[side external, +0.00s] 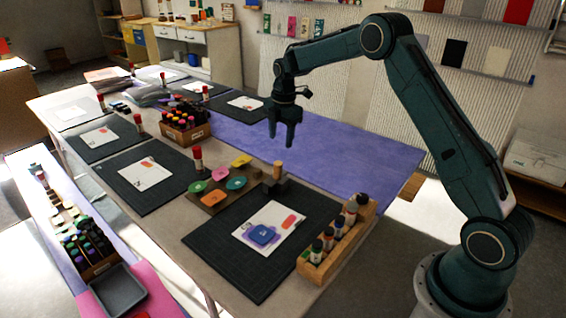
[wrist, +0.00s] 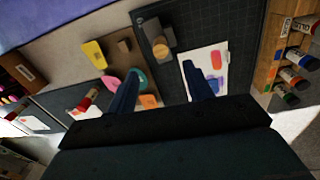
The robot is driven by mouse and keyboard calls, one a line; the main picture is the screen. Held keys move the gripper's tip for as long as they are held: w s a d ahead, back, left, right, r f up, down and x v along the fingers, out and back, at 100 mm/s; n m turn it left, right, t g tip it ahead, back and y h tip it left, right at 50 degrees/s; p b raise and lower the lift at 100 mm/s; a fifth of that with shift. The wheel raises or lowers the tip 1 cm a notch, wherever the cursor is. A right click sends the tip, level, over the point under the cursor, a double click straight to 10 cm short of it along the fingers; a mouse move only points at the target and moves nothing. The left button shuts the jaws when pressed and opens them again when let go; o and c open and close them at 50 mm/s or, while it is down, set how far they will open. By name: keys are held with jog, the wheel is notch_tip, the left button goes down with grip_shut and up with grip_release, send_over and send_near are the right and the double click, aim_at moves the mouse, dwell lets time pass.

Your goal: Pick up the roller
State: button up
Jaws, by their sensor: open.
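The roller, which I take to be the upright piece with a light wooden handle (side external: 278,170) and dark base, stands at the back edge of a black cutting mat (side external: 215,247). In the wrist view its round wooden top (wrist: 160,46) shows above the dark base, beyond my fingertips. My gripper (side external: 282,146) hangs well above the table, fingers down, above and behind the roller and apart from it. In the wrist view my gripper (wrist: 162,70) is open with nothing between its fingers. The roller's lower part is hard to make out.
A wooden rack of bottles (side external: 314,268) stands on the right edge. A brown tray (side external: 209,209) with colored pads and a red-topped glue stick (side external: 198,160) are left of the roller. A white card (side external: 283,214) with a blue pad lies in front. The purple cloth (side external: 350,150) behind is clear.

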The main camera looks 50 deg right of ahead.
aim_at(278, 163)
jog(key=f, duration=0.7)
jog(key=shift+w+f, duration=0.3)
jog(key=shift+f, duration=0.15)
jog(key=shift+w+a+f, duration=0.1)
jog(key=shift+w+f, duration=0.05)
jog(key=shift+f, duration=1.05)
jog(key=shift+w+f, duration=0.1)
jog(key=shift+f, duration=1.1)
jog(key=c, duration=1.1)
